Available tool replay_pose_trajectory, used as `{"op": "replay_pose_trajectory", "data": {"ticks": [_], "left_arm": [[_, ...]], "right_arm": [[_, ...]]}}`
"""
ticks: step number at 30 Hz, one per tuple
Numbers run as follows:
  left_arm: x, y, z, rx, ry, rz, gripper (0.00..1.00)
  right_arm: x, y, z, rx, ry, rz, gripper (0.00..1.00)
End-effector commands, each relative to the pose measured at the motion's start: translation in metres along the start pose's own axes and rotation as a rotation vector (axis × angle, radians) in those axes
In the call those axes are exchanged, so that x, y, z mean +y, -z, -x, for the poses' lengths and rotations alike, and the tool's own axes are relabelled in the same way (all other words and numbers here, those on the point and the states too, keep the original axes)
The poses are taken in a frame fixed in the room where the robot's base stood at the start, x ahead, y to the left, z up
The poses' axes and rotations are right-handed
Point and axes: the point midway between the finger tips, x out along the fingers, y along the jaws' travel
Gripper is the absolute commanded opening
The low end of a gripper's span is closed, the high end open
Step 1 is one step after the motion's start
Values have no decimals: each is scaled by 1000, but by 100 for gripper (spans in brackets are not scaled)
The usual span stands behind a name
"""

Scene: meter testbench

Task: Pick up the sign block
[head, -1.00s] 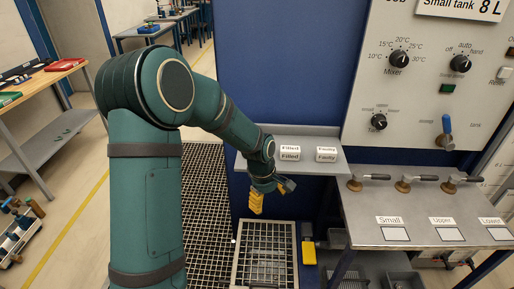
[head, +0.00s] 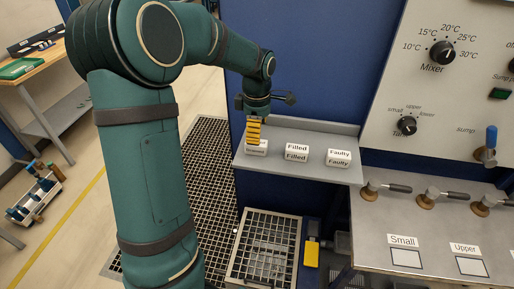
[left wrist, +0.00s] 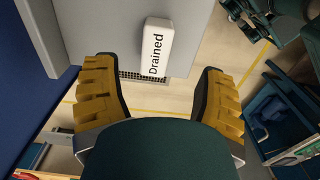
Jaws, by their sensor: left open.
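Three white sign blocks stand in a row on the grey shelf (head: 345,173) in the head view: the "Drained" block (head: 262,151) at the left, the "Filled" block (head: 297,153) in the middle and the "Faulty" block (head: 338,158) at the right. My left gripper (head: 254,132), with yellow ribbed fingers, is above the "Drained" block and partly hides it. In the left wrist view the fingers (left wrist: 159,80) are wide apart and empty. The "Drained" block (left wrist: 157,46) shows beyond and between the fingertips, apart from both. My right gripper is not in view.
A blue panel (head: 310,60) rises behind the shelf. A metal bench with valve handles (head: 385,188) and a control panel (head: 440,100) are at the right. A floor grate (head: 265,250) lies below the shelf. The shelf's front is clear.

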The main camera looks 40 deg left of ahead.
Motion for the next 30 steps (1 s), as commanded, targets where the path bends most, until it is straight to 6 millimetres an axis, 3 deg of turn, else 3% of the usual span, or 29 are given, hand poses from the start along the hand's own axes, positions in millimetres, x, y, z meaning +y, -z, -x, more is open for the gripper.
{"op": "replay_pose_trajectory", "data": {"ticks": [3,10,18,28,29,30], "left_arm": [[0,0,-16,0,1,0,71],[1,1,-31,0,1,-1,71],[4,4,-68,0,1,-1,71],[4,4,-73,-1,-1,-2,71],[4,4,-73,-1,-2,-2,65],[4,4,-73,-1,-1,-2,51]], "right_arm": [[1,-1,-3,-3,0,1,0],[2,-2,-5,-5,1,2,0],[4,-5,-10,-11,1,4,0],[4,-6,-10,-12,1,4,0],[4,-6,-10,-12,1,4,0],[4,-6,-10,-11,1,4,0]]}}
